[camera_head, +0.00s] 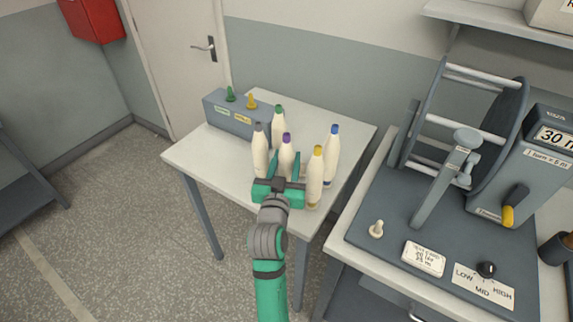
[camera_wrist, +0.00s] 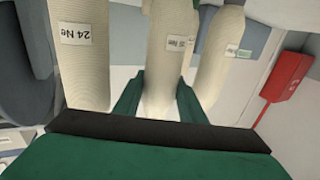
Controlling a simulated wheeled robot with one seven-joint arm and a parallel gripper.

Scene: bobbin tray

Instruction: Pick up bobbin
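Several tall cream bobbins with coloured tips stand upright on a small white table (camera_head: 200,155). The purple-tipped bobbin (camera_head: 286,150) is in the middle of the group, and the middle bobbin in the wrist view (camera_wrist: 168,45) is between my fingers. Around it stand the grey-tipped (camera_head: 260,150), green-tipped (camera_head: 278,125), blue-tipped (camera_head: 332,155) and yellow-tipped (camera_head: 315,178) bobbins. My green gripper (camera_head: 285,165) is open, with one finger on each side of the purple-tipped bobbin. The wrist view also shows both fingers (camera_wrist: 160,85); whether they touch it is unclear. The bobbin's base is hidden.
Neighbouring bobbins stand close on both sides of my gripper. A grey box (camera_head: 228,118) with a green and a yellow knob is at the table's back left. On the right, a bench carries a reel machine (camera_head: 465,110) and a dial panel (camera_head: 484,285). The table's left part is clear.

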